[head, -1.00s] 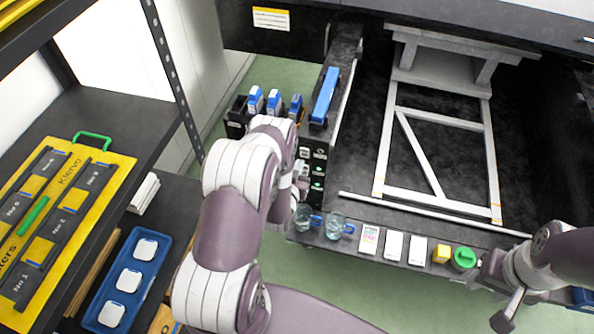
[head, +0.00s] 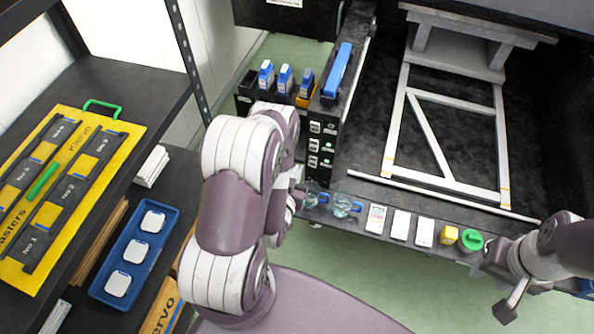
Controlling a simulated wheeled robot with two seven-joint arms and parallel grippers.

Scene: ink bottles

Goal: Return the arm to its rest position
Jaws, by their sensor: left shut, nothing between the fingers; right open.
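My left arm (head: 238,205) is folded in the left middle of the head view. Its gripper (head: 298,183) is mostly hidden behind the arm, shut and empty, near the left end of the machine's front ledge. My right gripper (head: 513,282) is open at the lower right, beside the right end of that ledge, partly hidden by its own wrist. Ink bottles with blue caps (head: 285,80) stand in a dark holder (head: 245,95) beyond the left arm.
The ledge (head: 375,222) carries two clear cups (head: 343,206), several white cards (head: 400,224), a yellow block (head: 449,235) and a green-lidded jar (head: 471,240). A dark shelf (head: 120,85) at left holds a yellow board (head: 80,185). Below is a blue tray (head: 133,253).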

